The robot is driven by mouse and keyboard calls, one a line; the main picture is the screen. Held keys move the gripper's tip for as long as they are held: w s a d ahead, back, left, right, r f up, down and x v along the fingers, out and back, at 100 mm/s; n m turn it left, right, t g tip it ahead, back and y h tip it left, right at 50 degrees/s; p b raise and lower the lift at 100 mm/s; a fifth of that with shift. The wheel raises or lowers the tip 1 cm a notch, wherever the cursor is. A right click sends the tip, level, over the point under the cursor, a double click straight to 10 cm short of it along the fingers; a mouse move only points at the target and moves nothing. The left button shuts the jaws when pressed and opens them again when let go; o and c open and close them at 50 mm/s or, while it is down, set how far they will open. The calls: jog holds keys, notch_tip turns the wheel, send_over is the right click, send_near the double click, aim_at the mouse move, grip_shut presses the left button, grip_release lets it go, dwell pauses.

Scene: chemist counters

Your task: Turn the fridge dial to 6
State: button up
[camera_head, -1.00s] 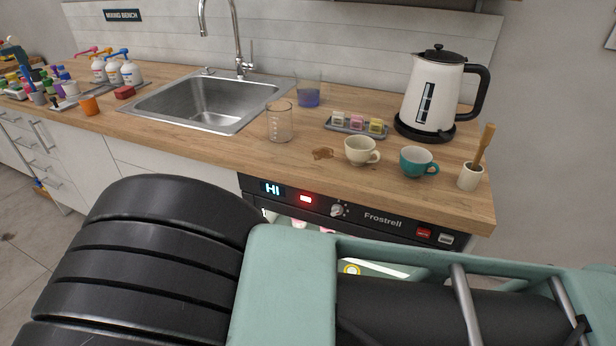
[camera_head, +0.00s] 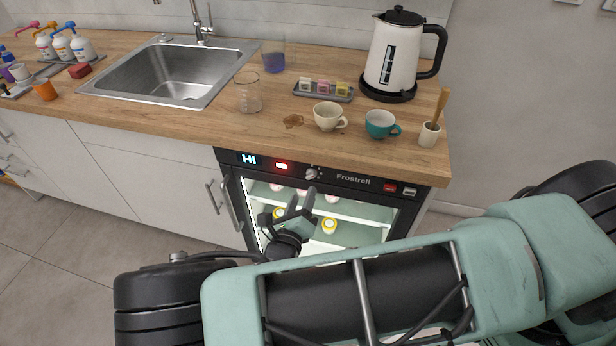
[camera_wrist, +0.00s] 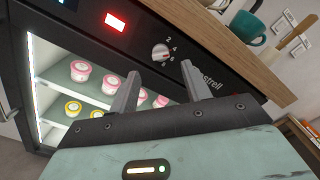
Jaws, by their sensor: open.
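The fridge dial (camera_head: 311,173) is a small pale round knob on the black front panel (camera_head: 264,163) of the Frostrell fridge under the counter. In the wrist view the dial (camera_wrist: 160,52) shows close up, with small numbers such as 2, 4 and 6 on its right side; its exact setting is too small to tell. My gripper (camera_head: 300,198) is open and empty, just below the dial in the head view. In the wrist view my gripper (camera_wrist: 160,70) has its fingers spread to either side below the dial, apart from it. The display (camera_head: 248,159) reads HI.
A red light (camera_head: 281,166) glows left of the dial, and red and white buttons sit at the panel's right. Lit fridge shelves hold several small tubs (camera_head: 329,226). The wooden counter (camera_head: 200,128) edge overhangs the panel, with a cream cup (camera_head: 327,117) and a teal cup (camera_head: 378,124) above.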

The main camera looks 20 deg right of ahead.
aim_at(310, 178)
jog(key=p+x, duration=0.1)
jog(key=x, duration=0.5)
jog(key=shift+w+d, duration=0.2)
jog(key=c, duration=1)
